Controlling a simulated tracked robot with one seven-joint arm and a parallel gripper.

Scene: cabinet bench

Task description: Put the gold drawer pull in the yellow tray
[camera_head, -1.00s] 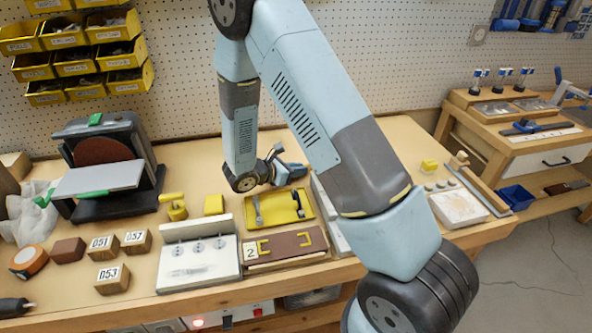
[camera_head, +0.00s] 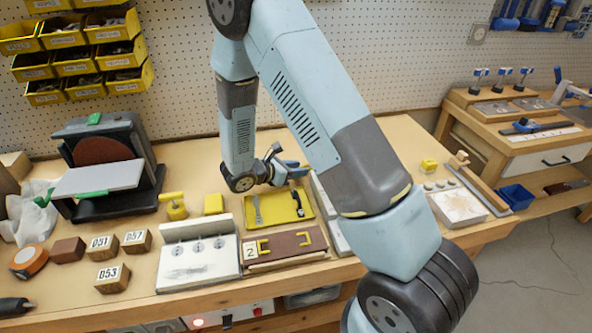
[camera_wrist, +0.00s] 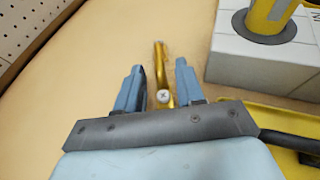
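In the wrist view, a gold pull (camera_wrist: 159,52) with a screw head at its near end lies between the two blue fingers of my gripper (camera_wrist: 158,70). The fingers are apart, with a gap on each side of the pull. In the head view my gripper (camera_head: 291,172) is low over the bench, just behind the yellow tray (camera_head: 278,222); the pull cannot be made out there. The tray holds a grey flat tool (camera_head: 257,211) and a dark tool (camera_head: 297,203). Its edge also shows in the wrist view (camera_wrist: 285,117).
A brown board (camera_head: 285,247) with two yellow handles and a "2" label lies in front of the tray. A white block (camera_wrist: 262,62) with a yellow cylinder stands right of my fingers. A white panel fixture (camera_head: 198,262) stands left. Bare bench lies behind the tray.

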